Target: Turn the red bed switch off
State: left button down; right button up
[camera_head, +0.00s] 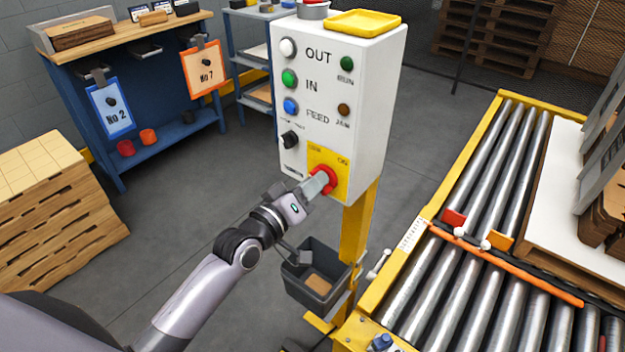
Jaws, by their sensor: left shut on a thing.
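The red bed switch (330,176) sits on a yellow plate (343,163) low on the front of the white control box (372,100). The plate carries small lettering, with "ON" at its upper right. My left gripper (322,183) reaches up from the lower left and is shut on the red switch. The fingers hide part of the switch, and its exact turn position cannot be told. My right gripper is not in view.
White, green and blue buttons and a black selector (290,139) sit above left of the switch. A dark bin (318,278) hangs on the yellow post (358,235) below. A roller conveyor (470,230) stands at right. Stacked boards (60,220) stand at left.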

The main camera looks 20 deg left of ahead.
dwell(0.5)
pick_arm(q)
jog(key=c, duration=1.1)
grip_release()
jog(key=shift+v, duration=3.6)
